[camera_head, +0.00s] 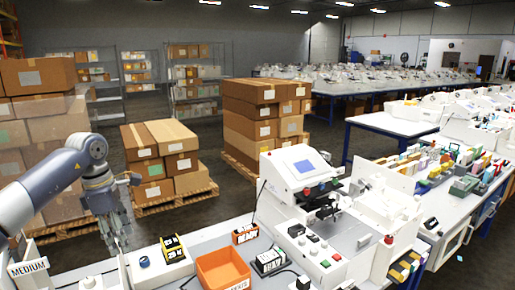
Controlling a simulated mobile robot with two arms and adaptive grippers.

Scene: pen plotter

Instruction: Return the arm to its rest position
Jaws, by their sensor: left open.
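My left arm comes in from the left edge, bent at a grey elbow. Its gripper (117,238) hangs pointing down above the left part of the white workbench, open, with nothing seen between its fingers. A white plotter-like machine (289,170) with a small blue screen stands on the bench right of centre, well apart from the gripper. My right gripper is not in this view.
An orange bin (223,268) sits on the bench front, with a black-and-yellow box (173,249) left of it and a black-and-white box (269,261) right of it. A "MEDIUM" sign (28,266) stands near my arm. Stacked cartons (166,160) fill pallets behind.

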